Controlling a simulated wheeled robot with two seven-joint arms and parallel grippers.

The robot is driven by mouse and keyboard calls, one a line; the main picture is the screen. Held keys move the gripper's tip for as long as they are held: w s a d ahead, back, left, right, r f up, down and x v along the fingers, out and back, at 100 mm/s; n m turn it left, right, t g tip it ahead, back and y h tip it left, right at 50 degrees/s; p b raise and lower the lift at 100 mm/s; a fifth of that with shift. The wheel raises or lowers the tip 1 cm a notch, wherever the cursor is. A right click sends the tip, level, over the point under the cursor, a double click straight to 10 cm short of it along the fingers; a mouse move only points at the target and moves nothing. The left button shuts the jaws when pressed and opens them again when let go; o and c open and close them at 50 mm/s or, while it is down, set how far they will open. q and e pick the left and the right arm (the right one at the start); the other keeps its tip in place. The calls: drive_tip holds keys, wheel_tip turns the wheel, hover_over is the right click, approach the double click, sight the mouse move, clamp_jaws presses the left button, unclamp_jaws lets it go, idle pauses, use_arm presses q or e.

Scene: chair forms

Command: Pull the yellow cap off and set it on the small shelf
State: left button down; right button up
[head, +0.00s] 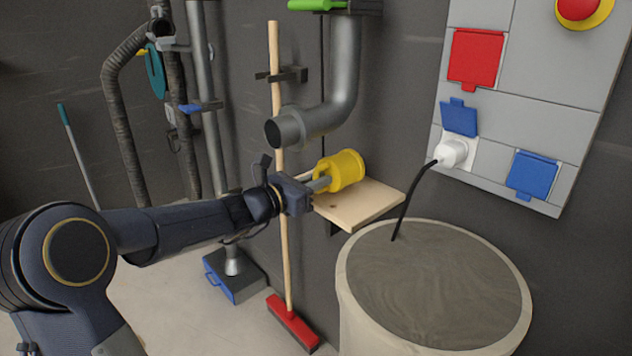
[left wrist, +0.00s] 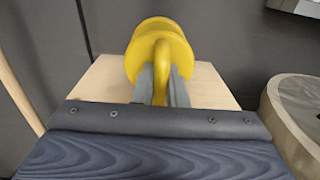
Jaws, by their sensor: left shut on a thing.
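The yellow cap (head: 341,171) is at the small wooden shelf (head: 362,207), off the grey pipe (head: 287,130), whose open end shows above and to the left. My left gripper (head: 322,183) is shut on the cap's handle. In the left wrist view the yellow cap (left wrist: 160,45) lies on its side, handle toward me between the fingers (left wrist: 161,88), with the shelf (left wrist: 212,88) below and around it. I cannot tell whether the cap touches the shelf. My right gripper is not in view.
A round drum (head: 435,285) with a grey top stands right of the shelf. A black cable (head: 407,200) runs from a white plug (head: 452,152) on the wall panel. A broom (head: 283,230) leans behind my left wrist.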

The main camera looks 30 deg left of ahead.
use_arm(q)
drive_tip(key=shift+f+b, duration=0.35)
drive_tip(key=shift+b, duration=0.05)
idle(0.4)
drive_tip(key=c, duration=1.2)
unclamp_jaws()
drive_tip(key=shift+o, duration=0.2)
drive_tip(key=shift+s, duration=0.15)
drive_tip(key=v, duration=1.1)
drive_tip(key=shift+s+a+p, duration=0.25)
drive_tip(key=shift+s+p, duration=0.1)
drive_tip(key=shift+p, duration=0.1)
idle(0.4)
idle(0.5)
